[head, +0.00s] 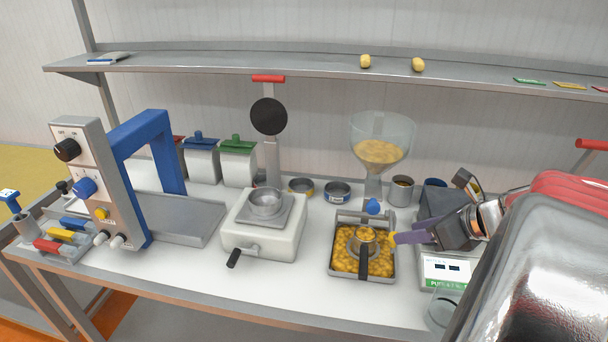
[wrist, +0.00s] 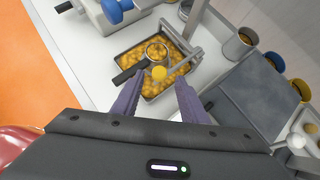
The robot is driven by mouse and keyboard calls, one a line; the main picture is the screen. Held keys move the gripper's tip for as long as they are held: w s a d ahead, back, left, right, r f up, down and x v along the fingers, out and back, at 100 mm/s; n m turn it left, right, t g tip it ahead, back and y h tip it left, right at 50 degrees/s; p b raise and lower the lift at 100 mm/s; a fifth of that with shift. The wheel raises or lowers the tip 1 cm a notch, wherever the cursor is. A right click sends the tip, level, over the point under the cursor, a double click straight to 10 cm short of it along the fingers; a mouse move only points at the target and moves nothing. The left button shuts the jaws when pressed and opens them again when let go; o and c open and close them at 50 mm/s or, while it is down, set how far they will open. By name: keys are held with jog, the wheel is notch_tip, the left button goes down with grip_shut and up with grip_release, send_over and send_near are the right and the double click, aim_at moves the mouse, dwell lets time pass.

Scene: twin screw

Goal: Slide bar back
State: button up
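A shallow metal tray (head: 331,262) of yellow pieces stands right of centre in the head view; its rim shows in the wrist view (wrist: 118,62). A grey metal bar (head: 352,214) runs across the tray's back end, with a blue knob (head: 374,206) by it. The bar and its side frame show in the wrist view (wrist: 182,66). A round metal cup with a black handle (head: 363,262) sits in the tray. My gripper (head: 394,238) has purple fingers, apart in the wrist view (wrist: 158,82), at the tray's right side.
A clear hopper (head: 382,135) of yellow pieces stands behind the tray. A scale (head: 445,270) lies to the right, beneath my arm. A white machine with a metal bowl (head: 265,225) is to the left. Free table lies between machine and tray.

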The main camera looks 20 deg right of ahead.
jog(key=x, duration=0.5)
jog(key=shift+s, duration=0.1)
jog(key=shift+c, duration=0.5)
grip_shut()
